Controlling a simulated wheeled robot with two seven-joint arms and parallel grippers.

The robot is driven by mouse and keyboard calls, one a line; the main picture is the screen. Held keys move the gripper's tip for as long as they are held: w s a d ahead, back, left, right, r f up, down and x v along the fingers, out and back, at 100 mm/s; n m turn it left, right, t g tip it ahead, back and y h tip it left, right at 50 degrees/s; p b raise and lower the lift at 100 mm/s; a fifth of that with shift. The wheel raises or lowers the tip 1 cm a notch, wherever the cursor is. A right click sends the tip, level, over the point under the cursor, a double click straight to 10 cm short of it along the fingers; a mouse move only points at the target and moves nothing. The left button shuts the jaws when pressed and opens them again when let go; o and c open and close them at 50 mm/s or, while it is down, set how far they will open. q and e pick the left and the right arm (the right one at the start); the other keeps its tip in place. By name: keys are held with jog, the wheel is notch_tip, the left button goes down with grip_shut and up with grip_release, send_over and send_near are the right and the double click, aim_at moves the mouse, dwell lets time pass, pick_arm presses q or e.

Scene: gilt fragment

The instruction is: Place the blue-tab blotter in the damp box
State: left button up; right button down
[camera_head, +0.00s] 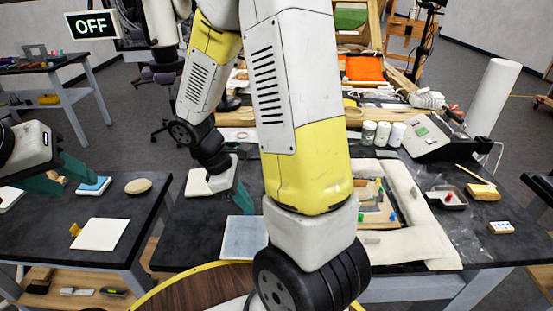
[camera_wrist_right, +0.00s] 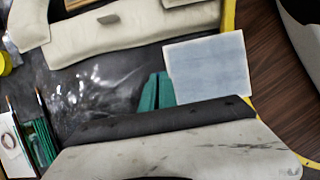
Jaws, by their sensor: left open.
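My left gripper (camera_head: 62,177) is open and empty above the left table, close to a small white-topped blue pad (camera_head: 94,186). A white square sheet with a yellow tab (camera_head: 99,234) lies nearer the front of that table. I cannot make out a blue tab on any sheet. A pale blue square with a white border (camera_head: 243,238), possibly the damp box, is at the front of the middle table. It also shows in the right wrist view (camera_wrist_right: 210,68). My right gripper (camera_wrist_right: 157,92) has its fingertips together beside this square, with nothing visible between them.
A round tan disc (camera_head: 138,186) lies on the left table. A gap separates the tables.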

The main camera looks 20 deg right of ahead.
jog(key=w+d, duration=0.2)
jog(key=w, duration=0.2)
jog(key=w+d+f, duration=0.1)
jog(key=w+d, duration=0.2)
jog(key=w, duration=0.2)
jog(key=w+d, duration=0.2)
jog(key=w, duration=0.2)
jog(key=shift+w+d+f, duration=0.35)
jog(key=shift+f, duration=1.65)
jog(key=shift+f, duration=0.1)
jog(key=c, duration=1.7)
grip_release()
